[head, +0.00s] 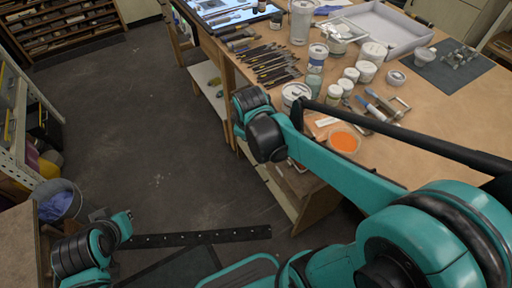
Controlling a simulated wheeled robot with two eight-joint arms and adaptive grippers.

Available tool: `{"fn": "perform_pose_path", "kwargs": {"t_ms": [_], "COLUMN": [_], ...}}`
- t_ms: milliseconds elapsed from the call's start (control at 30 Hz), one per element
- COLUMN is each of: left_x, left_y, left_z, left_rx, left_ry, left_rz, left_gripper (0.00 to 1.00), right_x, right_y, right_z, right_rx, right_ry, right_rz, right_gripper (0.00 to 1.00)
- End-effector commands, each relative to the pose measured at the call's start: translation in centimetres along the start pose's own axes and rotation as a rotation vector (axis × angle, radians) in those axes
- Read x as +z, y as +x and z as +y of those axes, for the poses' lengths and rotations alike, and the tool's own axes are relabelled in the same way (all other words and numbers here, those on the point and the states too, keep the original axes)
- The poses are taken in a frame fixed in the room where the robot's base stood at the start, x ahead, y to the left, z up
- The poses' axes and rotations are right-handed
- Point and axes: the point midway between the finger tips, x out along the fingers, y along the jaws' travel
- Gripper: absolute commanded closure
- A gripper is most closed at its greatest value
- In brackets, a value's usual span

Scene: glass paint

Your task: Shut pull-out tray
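I cannot make out for sure which piece is the pull-out tray. A wooden rack (65,32) with several stacked slots or shallow trays stands at the far upper left, and none clearly sticks out. A dark perforated strip (190,239) lies low in front of me, and I cannot tell what it belongs to. My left arm shows at the lower left, above the floor by a wooden surface. My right arm reaches in from the right to the workbench's left edge.
A wooden workbench (460,125) at the right holds brushes (270,65), jars, an orange paint dish (344,141) and a white tray (385,28). A bucket (58,200) and grey cabinet (12,120) stand at the left. The dark floor (140,130) between is clear.

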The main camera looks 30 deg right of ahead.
Motion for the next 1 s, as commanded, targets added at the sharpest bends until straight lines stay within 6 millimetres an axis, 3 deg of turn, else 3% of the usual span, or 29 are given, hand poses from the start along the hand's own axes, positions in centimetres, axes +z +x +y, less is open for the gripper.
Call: {"fn": "perform_pose_path", "kwargs": {"t_ms": [300,500,600,1000], "left_x": [-0.3,-0.4,-0.5,0.1], "left_y": [-0.4,-0.6,-0.7,0.1], "left_z": [0.0,0.0,0.0,0.0], "left_rx": [0.0,0.0,0.0,0.0], "left_ry": [-0.001,-0.001,-0.001,-0.001], "left_rz": [0.0,0.0,0.0,0.0], "left_gripper": [1.0,1.0,1.0,1.0], "right_x": [-2.0,-1.3,-0.7,0.9], "right_y": [10.8,18.7,21.6,26.5], "right_z": [4.3,4.9,4.8,4.2], "right_rx": [-0.101,-0.2,-0.241,-0.287], "right_ry": [-0.49,-0.778,-0.879,-0.979], "right_rz": [-0.161,-0.235,-0.255,-0.272], "right_gripper": [1.0,1.0,1.0,1.0]}}
